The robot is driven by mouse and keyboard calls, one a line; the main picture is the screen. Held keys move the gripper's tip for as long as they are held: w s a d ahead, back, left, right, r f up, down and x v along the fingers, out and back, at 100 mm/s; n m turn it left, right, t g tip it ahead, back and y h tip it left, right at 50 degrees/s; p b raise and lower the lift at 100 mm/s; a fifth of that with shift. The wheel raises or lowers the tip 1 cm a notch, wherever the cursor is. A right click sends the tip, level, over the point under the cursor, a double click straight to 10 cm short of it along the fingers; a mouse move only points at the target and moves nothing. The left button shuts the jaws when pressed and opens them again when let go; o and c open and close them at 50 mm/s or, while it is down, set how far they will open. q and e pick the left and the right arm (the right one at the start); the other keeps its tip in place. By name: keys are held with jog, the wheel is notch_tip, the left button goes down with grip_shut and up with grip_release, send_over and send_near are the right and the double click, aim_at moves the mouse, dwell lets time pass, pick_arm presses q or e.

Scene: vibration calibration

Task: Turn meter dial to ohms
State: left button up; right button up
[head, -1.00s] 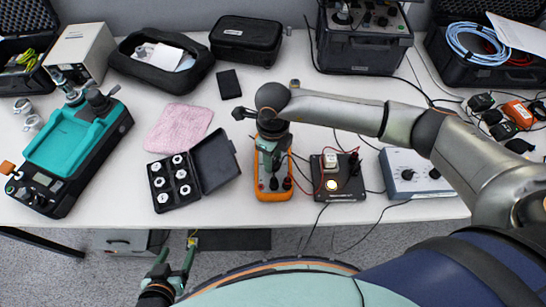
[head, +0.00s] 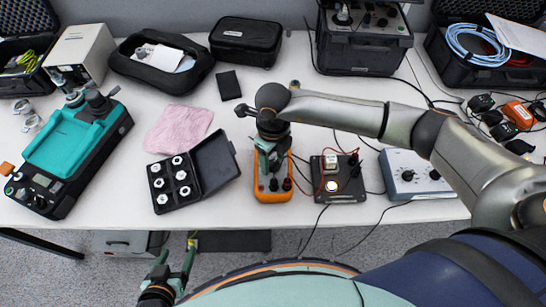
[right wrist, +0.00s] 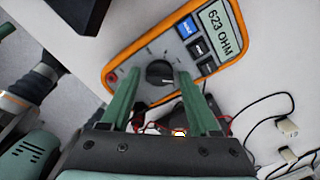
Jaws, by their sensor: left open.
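The orange multimeter (head: 273,195) lies on the table, partly hidden in the head view by my right gripper (head: 268,172). In the right wrist view the meter (right wrist: 113,72) shows its grey face, and its display (right wrist: 222,28) reads "623 OHM". The dark round dial (right wrist: 160,73) lies between the fingertips of my right gripper (right wrist: 160,78). The fingers are apart, with a gap visible on each side of the dial. I cannot tell their height above the face. My left gripper (head: 176,268) is open and empty, low in front of the table edge.
An open black case of white hex pieces (head: 172,186) is left of the meter. A black box with a lit lamp and red leads (head: 340,190) is to the right. A pink cloth (head: 178,128) lies behind the case. Cables run over the table's front edge.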

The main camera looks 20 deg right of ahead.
aim_at(273, 163)
jog(key=shift+o, duration=0.7)
notch_tip(273, 163, up, 12)
jog(key=shift+r+b, duration=0.25)
jog(key=shift+b, duration=0.05)
jog(key=shift+s, duration=0.1)
